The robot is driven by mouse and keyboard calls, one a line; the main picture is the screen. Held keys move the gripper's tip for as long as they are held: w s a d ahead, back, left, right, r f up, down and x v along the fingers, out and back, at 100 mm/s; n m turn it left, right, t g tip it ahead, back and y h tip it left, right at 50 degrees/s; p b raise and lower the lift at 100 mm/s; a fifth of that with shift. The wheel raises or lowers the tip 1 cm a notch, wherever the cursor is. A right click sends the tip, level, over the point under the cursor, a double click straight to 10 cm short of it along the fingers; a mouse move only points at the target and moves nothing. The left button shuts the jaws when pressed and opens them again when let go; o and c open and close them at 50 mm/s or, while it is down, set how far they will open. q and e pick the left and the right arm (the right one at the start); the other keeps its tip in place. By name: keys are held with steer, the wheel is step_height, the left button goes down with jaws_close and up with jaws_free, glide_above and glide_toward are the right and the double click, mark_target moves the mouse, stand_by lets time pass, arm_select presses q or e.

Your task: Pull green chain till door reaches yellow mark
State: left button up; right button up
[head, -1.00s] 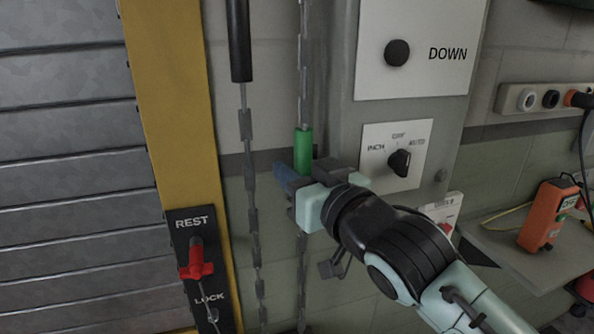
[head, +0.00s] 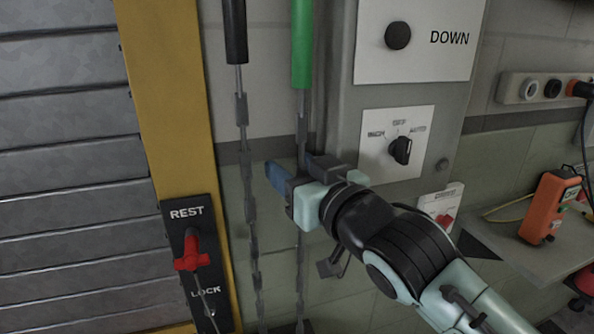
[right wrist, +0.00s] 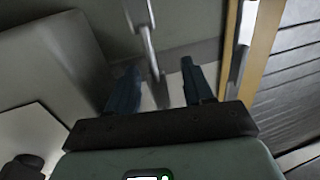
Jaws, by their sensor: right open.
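The green sleeve (head: 302,45) sits on the right-hand grey chain (head: 301,240) at the top of the head view, and its lower end is above my gripper. My right gripper (head: 282,178) is open at the chain below the sleeve. In the right wrist view the chain (right wrist: 150,45) passes between the two blue fingers (right wrist: 158,88), with a gap on either side. The grey slatted door (head: 75,170) fills the left of the head view, beside a yellow post (head: 172,110). I cannot make out a separate yellow mark. My left gripper is not in view.
A second chain with a black sleeve (head: 235,30) hangs just left. A REST/LOCK plate with a red lever (head: 192,255) is on the post. A control box with a DOWN button (head: 398,36) and rotary switch (head: 400,150) stands right. An orange device (head: 550,207) sits on a shelf.

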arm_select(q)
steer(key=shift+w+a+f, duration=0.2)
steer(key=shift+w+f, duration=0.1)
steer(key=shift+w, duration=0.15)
arm_select(e)
steer(key=v, duration=1.3)
steer(key=shift+s, duration=0.15)
steer(key=shift+d, duration=0.1)
